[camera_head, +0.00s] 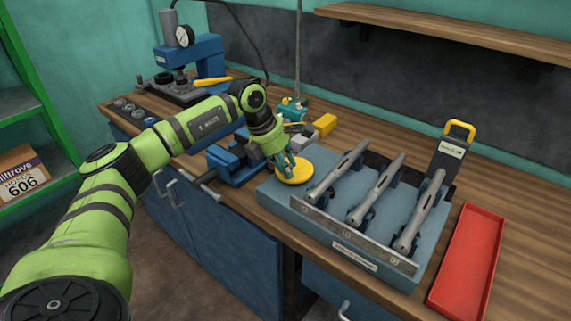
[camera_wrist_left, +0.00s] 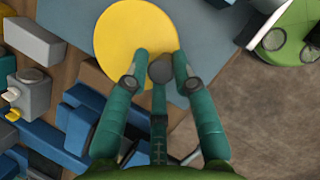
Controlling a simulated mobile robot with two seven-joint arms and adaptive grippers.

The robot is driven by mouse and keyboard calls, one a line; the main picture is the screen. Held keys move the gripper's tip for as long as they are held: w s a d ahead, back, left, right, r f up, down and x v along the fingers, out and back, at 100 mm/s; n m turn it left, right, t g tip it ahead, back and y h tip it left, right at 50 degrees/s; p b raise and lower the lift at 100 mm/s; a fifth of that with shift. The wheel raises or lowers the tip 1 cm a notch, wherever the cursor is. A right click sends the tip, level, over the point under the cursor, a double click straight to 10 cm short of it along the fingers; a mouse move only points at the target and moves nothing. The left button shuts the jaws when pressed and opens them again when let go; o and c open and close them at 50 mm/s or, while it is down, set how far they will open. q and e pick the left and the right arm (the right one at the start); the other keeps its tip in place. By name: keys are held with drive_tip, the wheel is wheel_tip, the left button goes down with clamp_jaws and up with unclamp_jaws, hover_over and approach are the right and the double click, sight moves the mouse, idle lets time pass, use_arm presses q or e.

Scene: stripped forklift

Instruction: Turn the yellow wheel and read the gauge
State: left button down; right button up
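The yellow wheel (camera_head: 297,172) is a flat round disc at the left end of a grey-blue fixture on the bench. It fills the top middle of the left wrist view (camera_wrist_left: 120,35). My left gripper (camera_head: 285,164) reaches down over the wheel. In the left wrist view its teal fingers (camera_wrist_left: 161,60) stand apart at the wheel's edge, with a small dark grey round piece between them. Whether they press on anything is unclear. A white round gauge (camera_head: 184,36) sits on the blue press at the back left; its reading is too small to make out. My right gripper is out of view.
The fixture (camera_head: 275,190) holds several grey tool-like parts. A blue vise (camera_head: 236,163) stands left of the wheel. A red tray (camera_head: 468,262) and a yellow-handled dark block (camera_head: 447,160) are at right. A wooden shelf (camera_head: 440,25) hangs above.

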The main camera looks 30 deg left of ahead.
use_arm(q)
drive_tip(key=shift+d+f, duration=0.1)
drive_tip(key=shift+d, duration=0.05)
drive_tip(key=shift+d+n+y+b, duration=0.3)
drive_tip(key=shift+d+n+y, duration=0.15)
drive_tip(key=shift+n, duration=0.85)
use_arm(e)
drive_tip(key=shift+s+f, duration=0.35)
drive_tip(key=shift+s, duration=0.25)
use_arm(q)
drive_tip(key=c, duration=1.1)
unclamp_jaws()
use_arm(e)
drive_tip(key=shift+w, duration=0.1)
